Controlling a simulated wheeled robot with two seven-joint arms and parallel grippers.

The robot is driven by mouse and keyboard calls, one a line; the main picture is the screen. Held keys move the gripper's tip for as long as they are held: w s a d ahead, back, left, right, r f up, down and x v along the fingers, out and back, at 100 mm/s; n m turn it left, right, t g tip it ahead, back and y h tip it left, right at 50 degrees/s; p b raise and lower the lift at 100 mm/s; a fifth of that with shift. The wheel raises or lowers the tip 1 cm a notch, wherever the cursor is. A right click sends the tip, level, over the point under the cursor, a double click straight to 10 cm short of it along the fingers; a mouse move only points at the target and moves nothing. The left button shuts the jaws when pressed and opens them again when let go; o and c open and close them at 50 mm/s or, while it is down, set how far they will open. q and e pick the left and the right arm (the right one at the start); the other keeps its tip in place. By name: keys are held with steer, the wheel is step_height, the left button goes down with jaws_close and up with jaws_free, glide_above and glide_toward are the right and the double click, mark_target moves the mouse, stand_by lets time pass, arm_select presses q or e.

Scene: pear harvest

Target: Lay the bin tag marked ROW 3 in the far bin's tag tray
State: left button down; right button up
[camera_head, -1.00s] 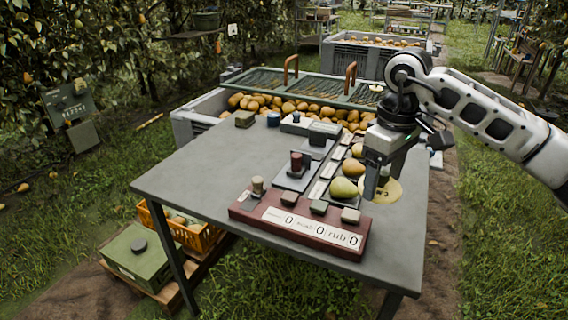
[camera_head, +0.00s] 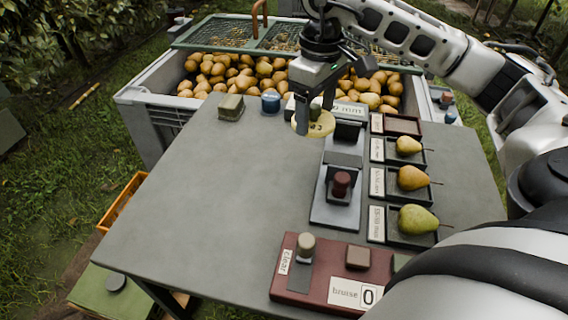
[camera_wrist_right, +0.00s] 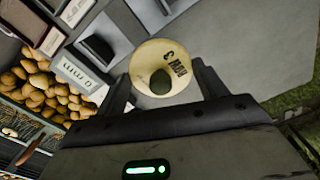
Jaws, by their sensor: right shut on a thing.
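The bin tag is a round cream disc (camera_head: 322,131) with a dark knob in its middle. Its ROW 3 lettering reads upside down in the wrist view (camera_wrist_right: 178,60). The fingers also show in the wrist view (camera_wrist_right: 162,83). I cannot make out the far bin or its tag tray in the head view now. My left gripper is not in view.
A grey bin (camera_head: 150,112) full of pears stands behind the table (camera_head: 220,190). Pear trays (camera_head: 425,240) and a red counter box (camera_head: 310,275) lie right and front. The table's left is clear.

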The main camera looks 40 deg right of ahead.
steer(key=s+a+f, duration=0.1)
steer(key=a+f, duration=0.1)
steer(key=a, duration=0.3)
glide_above(276, 196)
steer(key=f, duration=0.6)
steer(key=shift+d, duration=0.2)
steer(key=shift+a+f, duration=0.2)
steer(key=shift+f, duration=1.55)
steer(key=o, duration=1)
steer(key=shift+f, duration=0.1)
steer(key=shift+c, duration=0.2)
